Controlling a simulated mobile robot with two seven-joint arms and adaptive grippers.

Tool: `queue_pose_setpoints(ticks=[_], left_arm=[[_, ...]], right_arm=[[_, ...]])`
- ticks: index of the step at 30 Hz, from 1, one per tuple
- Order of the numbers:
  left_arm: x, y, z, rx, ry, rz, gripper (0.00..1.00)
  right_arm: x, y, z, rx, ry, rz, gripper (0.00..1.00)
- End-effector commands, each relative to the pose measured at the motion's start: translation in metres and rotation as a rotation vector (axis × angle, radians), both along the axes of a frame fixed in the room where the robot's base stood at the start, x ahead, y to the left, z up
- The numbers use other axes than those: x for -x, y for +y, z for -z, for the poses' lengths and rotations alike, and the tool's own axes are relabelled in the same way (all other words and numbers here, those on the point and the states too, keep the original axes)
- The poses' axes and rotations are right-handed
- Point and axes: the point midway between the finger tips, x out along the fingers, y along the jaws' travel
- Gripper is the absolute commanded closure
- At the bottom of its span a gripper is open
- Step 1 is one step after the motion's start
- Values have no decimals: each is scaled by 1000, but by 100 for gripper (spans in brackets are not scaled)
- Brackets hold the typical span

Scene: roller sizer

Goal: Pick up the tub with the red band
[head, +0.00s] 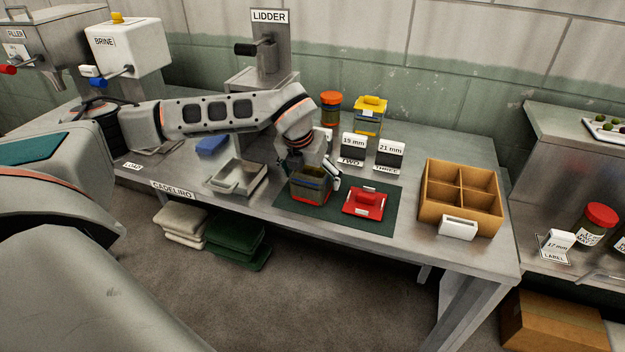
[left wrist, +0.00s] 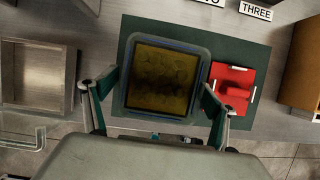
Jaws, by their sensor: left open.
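The tub (head: 308,190) stands open on the dark green mat (head: 291,208), with a reddish band low on its front side. In the left wrist view the tub (left wrist: 162,78) shows from above, with a blue-grey rim and murky yellow-brown contents. My left gripper (head: 316,174) is over the tub, pointing down. In the left wrist view its open fingers (left wrist: 157,88) stand at the left and right sides of the tub; I cannot tell whether they touch it. A red lid (head: 365,201) with a handle lies on the mat just right of the tub. My right gripper is not in view.
An empty metal tray (head: 256,186) is left of the mat. A brown divided box (head: 462,196) is to its right. Behind stand signs (head: 353,146), an orange-lidded jar (head: 330,108) and a yellow-lidded tub (head: 370,116). The LIDDER machine (head: 268,62) is at the back.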

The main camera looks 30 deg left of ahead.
Motion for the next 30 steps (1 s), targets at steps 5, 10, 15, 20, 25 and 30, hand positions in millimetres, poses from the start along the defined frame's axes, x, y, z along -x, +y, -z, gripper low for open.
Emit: queue_pose_setpoints(ticks=[5,10,15,20,25,30], left_arm=[[-7,1,16,0,0,0,15],[-8,1,19,1,-1,0,15],[-8,1,18,1,-1,0,35],[-8,1,18,1,-1,0,74],[-9,1,16,1,-5,1,74],[-9,1,12,1,-6,0,74]], right_arm=[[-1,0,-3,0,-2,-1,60],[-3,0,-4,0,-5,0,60],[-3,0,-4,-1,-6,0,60],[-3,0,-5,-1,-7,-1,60],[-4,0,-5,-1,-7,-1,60],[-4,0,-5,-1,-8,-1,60]])
